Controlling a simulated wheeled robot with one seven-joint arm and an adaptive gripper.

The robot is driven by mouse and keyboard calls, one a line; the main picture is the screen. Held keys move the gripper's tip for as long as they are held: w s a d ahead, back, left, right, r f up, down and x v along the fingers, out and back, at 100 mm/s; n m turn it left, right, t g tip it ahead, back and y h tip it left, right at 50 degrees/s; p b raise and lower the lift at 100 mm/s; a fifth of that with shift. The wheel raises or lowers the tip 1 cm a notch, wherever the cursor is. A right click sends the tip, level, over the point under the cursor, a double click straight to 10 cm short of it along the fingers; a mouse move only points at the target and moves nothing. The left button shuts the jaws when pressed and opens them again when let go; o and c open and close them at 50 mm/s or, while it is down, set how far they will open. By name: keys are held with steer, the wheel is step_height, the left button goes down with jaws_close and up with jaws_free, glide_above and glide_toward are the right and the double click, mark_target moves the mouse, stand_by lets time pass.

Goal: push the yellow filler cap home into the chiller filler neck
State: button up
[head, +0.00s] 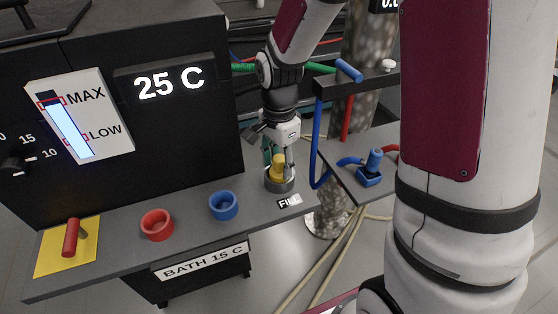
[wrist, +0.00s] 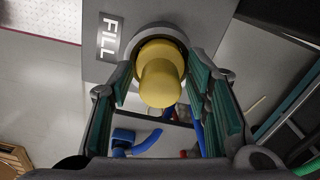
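The yellow filler cap (head: 278,167) stands in the grey filler neck (head: 279,184) at the right end of the shelf, beside the FILL label. In the wrist view the cap (wrist: 160,82) has a narrower knob above a wider flange, with the dark neck ring around the flange. Its seating depth cannot be told exactly. My gripper (head: 279,160) points down over the cap, one teal-padded finger on either side. In the wrist view my gripper (wrist: 160,72) shows slim gaps between its pads and the knob; it looks open around the cap.
A red ring (head: 157,225) and a blue ring (head: 223,205) sit on the shelf left of the neck. A red handle (head: 71,238) stands on a yellow plate (head: 50,254). Blue pipe (head: 318,140) and a blue valve (head: 370,170) stand close to the right.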

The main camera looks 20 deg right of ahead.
step_height(320, 180, up, 13)
steer(key=p, duration=0.2)
steer(key=s+r+n+t, duration=0.1)
steer(key=s+r+n, duration=0.2)
steer(key=s+n, duration=0.4)
steer(key=s+r+n+t, duration=0.1)
steer(key=s+r+n, duration=0.2)
steer(key=s+n, duration=0.5)
steer(key=s, duration=1)
steer(key=shift+d+r+t, duration=0.15)
steer(key=shift+t, duration=0.15)
steer(key=shift+s, duration=0.1)
step_height(320, 180, up, 8)
steer(key=t+p, duration=0.1)
steer(key=p, duration=0.5)
steer(key=shift+r+t+p, duration=0.2)
steer(key=shift+t+p, duration=0.1)
steer(key=shift+p, duration=0.1)
